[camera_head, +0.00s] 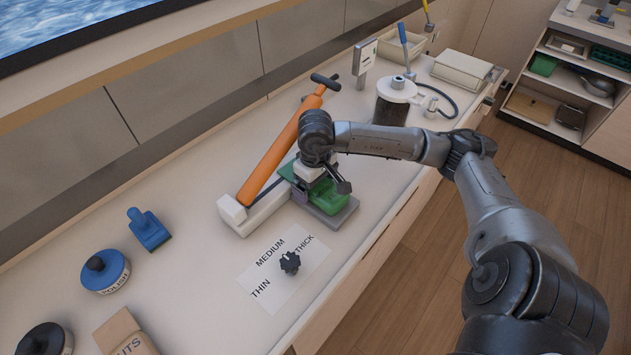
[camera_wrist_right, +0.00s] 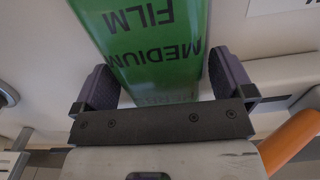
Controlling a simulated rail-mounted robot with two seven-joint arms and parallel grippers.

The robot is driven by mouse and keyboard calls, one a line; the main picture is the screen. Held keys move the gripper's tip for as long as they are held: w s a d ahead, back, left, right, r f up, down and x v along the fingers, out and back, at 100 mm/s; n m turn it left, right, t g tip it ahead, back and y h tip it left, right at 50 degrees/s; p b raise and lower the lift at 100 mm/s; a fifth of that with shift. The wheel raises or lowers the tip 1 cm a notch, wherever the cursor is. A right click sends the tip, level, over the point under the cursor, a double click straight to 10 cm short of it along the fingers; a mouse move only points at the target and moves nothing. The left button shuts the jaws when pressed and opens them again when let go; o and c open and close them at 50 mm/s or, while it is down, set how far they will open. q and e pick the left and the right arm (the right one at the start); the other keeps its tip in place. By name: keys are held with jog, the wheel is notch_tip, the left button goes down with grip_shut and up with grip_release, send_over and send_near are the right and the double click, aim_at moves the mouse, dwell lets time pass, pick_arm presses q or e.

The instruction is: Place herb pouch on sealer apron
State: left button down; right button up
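The herb pouch (camera_head: 327,197) is green. In the right wrist view the pouch (camera_wrist_right: 150,50) fills the space between my right gripper's fingers and shows the upside-down words MEDIUM FILM. My right gripper (camera_head: 320,186) points down and appears shut on its two sides. The sealer has an orange lever (camera_head: 283,145) and a white base. Its grey apron (camera_head: 340,217) lies under the pouch in the head view. The gripper hides part of the pouch, and I cannot tell whether its underside touches the apron. My left gripper is not in view.
A card marked THIN, MEDIUM, THICK (camera_head: 270,290) with a black knob (camera_head: 290,263) lies in front. A blue tool (camera_head: 149,229) and a blue polish tin (camera_head: 105,271) stand left. The counter left of the sealer is mostly clear.

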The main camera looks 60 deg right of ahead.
jog(key=c, duration=0.9)
jog(key=o, duration=0.8)
jog(key=shift+o, duration=0.8)
jog(key=shift+r, duration=0.1)
notch_tip(320, 180, up, 14)
jog(key=p, duration=0.2)
jog(key=shift+f+p, duration=0.2)
jog(key=shift+p, duration=0.1)
